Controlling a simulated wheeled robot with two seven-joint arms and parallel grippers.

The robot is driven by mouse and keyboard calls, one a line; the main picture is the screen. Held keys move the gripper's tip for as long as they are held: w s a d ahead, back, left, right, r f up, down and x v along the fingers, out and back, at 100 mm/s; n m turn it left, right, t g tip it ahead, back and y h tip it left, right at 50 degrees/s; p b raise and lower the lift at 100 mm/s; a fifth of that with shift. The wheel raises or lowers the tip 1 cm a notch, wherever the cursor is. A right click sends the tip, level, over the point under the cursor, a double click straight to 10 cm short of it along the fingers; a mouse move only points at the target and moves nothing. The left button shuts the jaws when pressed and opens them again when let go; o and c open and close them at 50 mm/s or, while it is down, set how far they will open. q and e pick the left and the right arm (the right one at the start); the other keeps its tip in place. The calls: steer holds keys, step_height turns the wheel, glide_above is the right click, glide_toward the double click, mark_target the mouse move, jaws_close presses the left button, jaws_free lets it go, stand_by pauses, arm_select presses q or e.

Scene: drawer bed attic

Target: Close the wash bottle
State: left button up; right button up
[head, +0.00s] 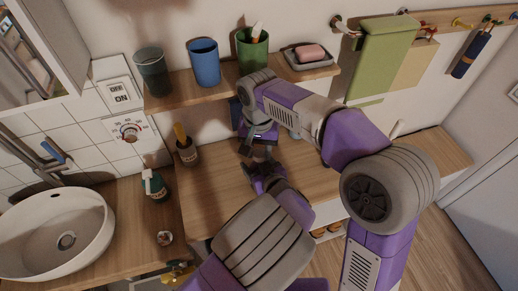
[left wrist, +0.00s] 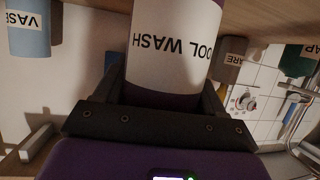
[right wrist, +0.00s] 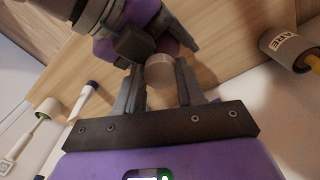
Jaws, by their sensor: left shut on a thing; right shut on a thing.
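The wash bottle (left wrist: 172,45), purple with a white label reading "OOL WASH", fills the top middle of the left wrist view between the fingers of my left gripper (left wrist: 163,95). My left gripper is shut on it. In the right wrist view a pale round cap (right wrist: 158,72) sits between the fingertips of my right gripper (right wrist: 160,85), which is shut on it. In the head view my right gripper (head: 258,142) is just above my left gripper (head: 266,175), over the wooden counter. My arms hide most of the bottle there. I cannot tell whether the cap touches the bottle's neck.
A wooden shelf (head: 178,98) above holds several cups and a soap dish (head: 310,57). A small dark pot with a brush (head: 187,152) and a green bottle (head: 155,185) stand left of the grippers, near the white sink (head: 45,240). The counter (head: 205,205) around the grippers is mostly clear.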

steer(key=shift+s+r, duration=0.2)
steer(key=shift+r, duration=0.25)
stand_by(0.6)
steer(key=shift+w+d+f, duration=0.1)
steer(key=shift+w+f, duration=0.1)
steer(key=shift+f, duration=0.8)
stand_by(0.4)
steer(key=o, duration=0.7)
steer(key=shift+s+r, duration=0.1)
steer(key=shift+r, duration=2.15)
steer(key=shift+c, duration=0.6)
steer(key=c, duration=0.5)
steer(key=shift+o, duration=0.2)
steer(key=shift+f, duration=0.15)
